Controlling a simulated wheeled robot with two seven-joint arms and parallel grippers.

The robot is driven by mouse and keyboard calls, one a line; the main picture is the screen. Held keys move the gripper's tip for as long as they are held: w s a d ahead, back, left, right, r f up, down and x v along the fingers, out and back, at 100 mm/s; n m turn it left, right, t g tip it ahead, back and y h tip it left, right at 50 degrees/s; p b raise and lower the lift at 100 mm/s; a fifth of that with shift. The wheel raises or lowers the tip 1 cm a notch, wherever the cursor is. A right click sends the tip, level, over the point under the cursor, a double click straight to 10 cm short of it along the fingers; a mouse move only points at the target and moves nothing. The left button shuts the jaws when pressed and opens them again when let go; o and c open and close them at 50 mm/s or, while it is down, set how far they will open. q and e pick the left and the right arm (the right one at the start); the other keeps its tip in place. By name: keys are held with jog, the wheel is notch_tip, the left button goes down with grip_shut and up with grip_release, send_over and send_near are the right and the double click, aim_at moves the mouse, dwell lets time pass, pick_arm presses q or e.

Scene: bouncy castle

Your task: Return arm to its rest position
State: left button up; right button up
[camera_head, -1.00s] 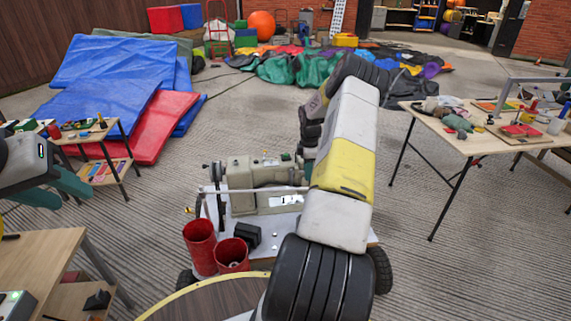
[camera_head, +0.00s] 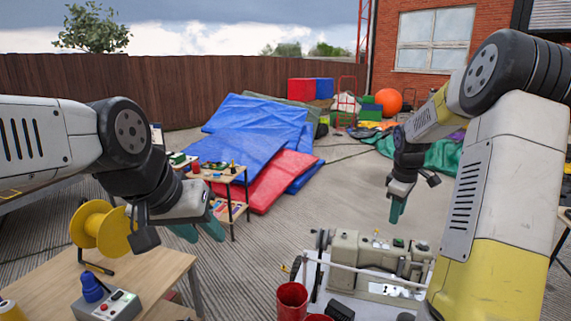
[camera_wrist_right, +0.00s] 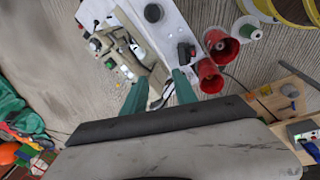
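My left gripper (camera_head: 203,231) hangs in the left half of the head view, beside a wooden table. Its two teal fingers are apart with nothing between them. My right gripper (camera_head: 397,208) points down in the head view, above and behind the beige sewing machine (camera_head: 375,255). In the right wrist view, the right gripper (camera_wrist_right: 158,86) has its teal fingers spread, and the sewing machine (camera_wrist_right: 130,55) lies beyond them. No object is held between the fingers. My right arm's large white and yellow links fill the right side of the head view.
Red cans (camera_head: 291,300) stand at the sewing machine's white cart. A wooden table (camera_head: 130,275) holds a yellow spool (camera_head: 100,229) and a control box (camera_head: 107,307). A small shelf (camera_head: 228,174) and blue and red mats (camera_head: 262,135) lie behind. Floor between is clear.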

jog(key=s+a+r+m+t+y, duration=0.1)
jog(key=s+a+r+m, duration=0.2)
jog(key=s+a+r, duration=0.5)
jog(key=s+a+r+m+t, duration=0.25)
jog(key=s+a+r, duration=0.4)
jog(key=s, duration=0.45)
jog(key=s+a+f+m+y, duration=0.1)
jog(key=s+a+m+y, duration=0.1)
jog(key=s, duration=0.7)
jog(key=a+m, duration=0.1)
jog(key=a, duration=0.1)
jog(key=shift+a+f, duration=0.15)
jog(key=shift+a, duration=0.25)
jog(key=shift+s+m, duration=0.1)
jog(key=shift+m, duration=0.15)
